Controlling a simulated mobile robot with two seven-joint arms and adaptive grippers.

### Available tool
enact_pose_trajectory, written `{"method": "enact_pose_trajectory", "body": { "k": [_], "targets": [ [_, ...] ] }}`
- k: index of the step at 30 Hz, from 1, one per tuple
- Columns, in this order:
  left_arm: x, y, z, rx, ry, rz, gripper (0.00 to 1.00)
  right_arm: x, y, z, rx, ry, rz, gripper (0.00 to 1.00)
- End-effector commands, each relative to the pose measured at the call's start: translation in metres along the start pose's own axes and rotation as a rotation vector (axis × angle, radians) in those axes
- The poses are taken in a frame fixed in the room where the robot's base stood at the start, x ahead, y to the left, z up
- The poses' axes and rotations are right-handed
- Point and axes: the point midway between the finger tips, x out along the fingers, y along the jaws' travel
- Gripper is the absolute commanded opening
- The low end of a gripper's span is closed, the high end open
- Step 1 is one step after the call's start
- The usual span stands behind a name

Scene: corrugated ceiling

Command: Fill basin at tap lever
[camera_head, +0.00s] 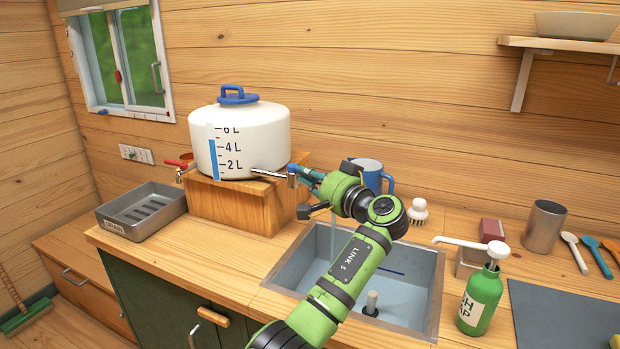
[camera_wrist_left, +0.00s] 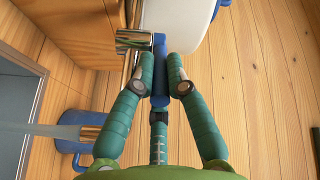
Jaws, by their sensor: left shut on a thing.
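A white water tank (camera_head: 250,140) with a blue lid and litre marks stands on a wooden block. Its metal spout (camera_head: 268,173) has a blue tap lever, which shows clearly in the left wrist view (camera_wrist_left: 160,72). My left gripper (camera_head: 303,175) is shut on this lever, one teal finger on each side, also in the left wrist view (camera_wrist_left: 160,82). A pale stream of water (camera_head: 333,240) falls into the grey basin (camera_head: 437,290). The basin has a dark blue line on its inner wall and an upright grey plug (camera_head: 371,302). My forearm hides part of the basin. My right gripper is out of view.
A blue mug (camera_head: 368,170) stands behind the gripper. A green soap bottle (camera_head: 480,303), scrub brush (camera_head: 418,212), metal cup (camera_head: 544,226) and spoons are at the right.

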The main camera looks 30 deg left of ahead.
Motion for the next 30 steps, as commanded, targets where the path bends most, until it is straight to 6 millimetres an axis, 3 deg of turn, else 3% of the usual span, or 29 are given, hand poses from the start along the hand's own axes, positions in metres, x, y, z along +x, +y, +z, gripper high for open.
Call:
{"method": "enact_pose_trajectory", "body": {
  "k": [3, 4, 5, 6, 15, 19, 30],
  "targets": [
    [0.0, 0.001, 0.001, 0.001, -0.003, 0.003, 0.0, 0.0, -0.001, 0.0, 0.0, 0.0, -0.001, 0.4],
    [0.0, 0.001, 0.001, 0.001, -0.003, 0.003, 0.23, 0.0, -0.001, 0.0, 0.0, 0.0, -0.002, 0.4],
    [0.0, 0.001, 0.001, 0.001, -0.003, 0.003, 0.35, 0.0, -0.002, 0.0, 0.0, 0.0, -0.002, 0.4],
    [0.0, 0.001, 0.001, 0.001, -0.003, 0.002, 0.39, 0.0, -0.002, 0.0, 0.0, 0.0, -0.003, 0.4],
    [0.0, 0.0, 0.0, 0.0, -0.001, 0.001, 0.39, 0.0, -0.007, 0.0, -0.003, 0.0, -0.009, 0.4],
    [-0.009, 0.001, 0.0, 0.0, 0.001, 0.003, 0.39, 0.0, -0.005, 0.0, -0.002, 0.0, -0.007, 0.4],
    [-0.083, 0.001, 0.0, 0.001, 0.0, 0.005, 0.39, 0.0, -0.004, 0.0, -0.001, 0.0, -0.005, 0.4]
  ]
}}
